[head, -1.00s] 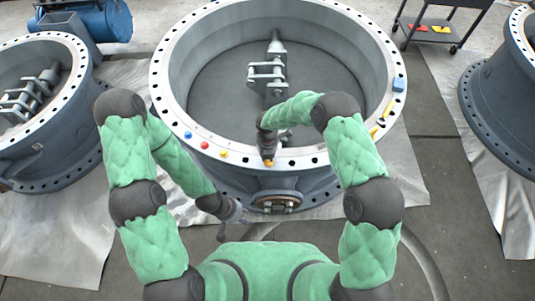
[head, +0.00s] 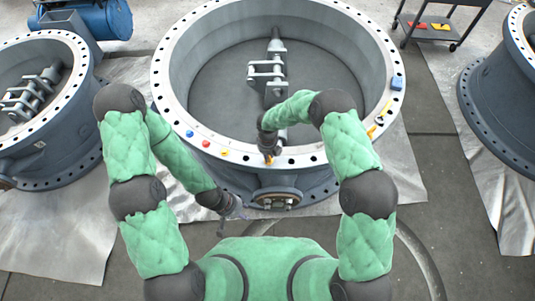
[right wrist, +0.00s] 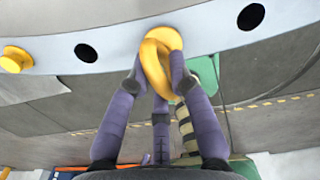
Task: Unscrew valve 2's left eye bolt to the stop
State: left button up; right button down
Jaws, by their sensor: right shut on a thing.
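The large grey valve (head: 330,175) in the middle has a pale flange ring with many holes. A yellow eye bolt (right wrist: 160,55) stands at the flange's near edge. Its ring shows slanted in the right wrist view, and its thread is hidden. My right gripper (head: 268,157) reaches down to this bolt. In the right wrist view its purple fingers (right wrist: 160,85) are shut on the bolt's ring from both sides. My left gripper (head: 237,212) hangs low in front of the valve, apart from the bolt. Its fingers are too small to read.
Blue (head: 189,134), red (head: 206,144) and yellow (head: 224,153) knobs sit on the flange left of the bolt. A blue block (head: 397,83) lies on the right rim. Other valves stand left (head: 45,110) and right (head: 500,95). A cart (head: 440,25) is behind.

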jog(key=shift+n, duration=0.3)
jog(key=c, duration=1.1)
grip_release()
notch_tip(320, 180, up, 12)
jog(key=shift+f, duration=0.1)
